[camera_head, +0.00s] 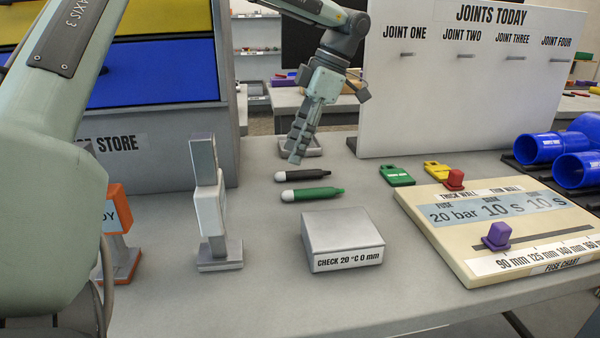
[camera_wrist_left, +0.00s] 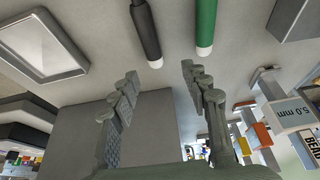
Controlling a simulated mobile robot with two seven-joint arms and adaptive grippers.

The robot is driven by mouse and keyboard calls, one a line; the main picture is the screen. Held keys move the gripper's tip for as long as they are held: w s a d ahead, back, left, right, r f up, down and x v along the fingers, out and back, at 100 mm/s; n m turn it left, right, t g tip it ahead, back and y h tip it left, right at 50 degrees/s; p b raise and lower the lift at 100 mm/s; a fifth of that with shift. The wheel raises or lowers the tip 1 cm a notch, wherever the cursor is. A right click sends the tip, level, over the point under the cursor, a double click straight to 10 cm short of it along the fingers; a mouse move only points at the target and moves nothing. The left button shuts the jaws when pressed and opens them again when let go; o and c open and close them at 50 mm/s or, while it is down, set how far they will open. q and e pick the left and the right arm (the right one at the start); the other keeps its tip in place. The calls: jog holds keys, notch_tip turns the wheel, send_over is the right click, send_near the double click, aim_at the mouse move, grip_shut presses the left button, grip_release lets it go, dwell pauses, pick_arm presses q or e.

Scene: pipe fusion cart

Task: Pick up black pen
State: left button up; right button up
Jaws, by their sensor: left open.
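The black pen (camera_head: 312,175) lies on the grey bench with its white end to the left. It also shows at the top of the left wrist view (camera_wrist_left: 145,28). A green pen (camera_head: 318,193) lies beside it, nearer the front, and also shows in the wrist view (camera_wrist_left: 206,22). My left gripper (camera_head: 295,157) points down just behind the black pen's white end. In the wrist view its two fingers (camera_wrist_left: 160,77) are apart, with nothing between them. I cannot tell its exact height above the bench. My right gripper is not in view.
A small grey tray (camera_head: 315,149) sits behind the pens. A grey block (camera_head: 342,238) stands in front, and an upright grey stand (camera_head: 210,215) to the left. Green (camera_head: 397,175) and yellow (camera_head: 436,171) tags and a fuse chart board (camera_head: 440,215) are to the right. A white joints panel (camera_head: 410,110) rises behind.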

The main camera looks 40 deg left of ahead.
aim_at(281, 172)
pick_arm(q)
jog(key=shift+s+a+f, duration=0.25)
jog(key=shift+a+f, duration=0.05)
jog(key=shift+f, duration=0.35)
jog(key=x, duration=0.3)
jog(key=shift+a+f+p, duration=0.25)
jog(key=shift+a+p, duration=0.1)
jog(key=shift+p, duration=0.05)
jog(key=shift+f, duration=0.2)
grip_shut()
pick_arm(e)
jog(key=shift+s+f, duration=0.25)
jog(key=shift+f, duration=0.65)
pick_arm(q)
jog(key=shift+r, duration=0.1)
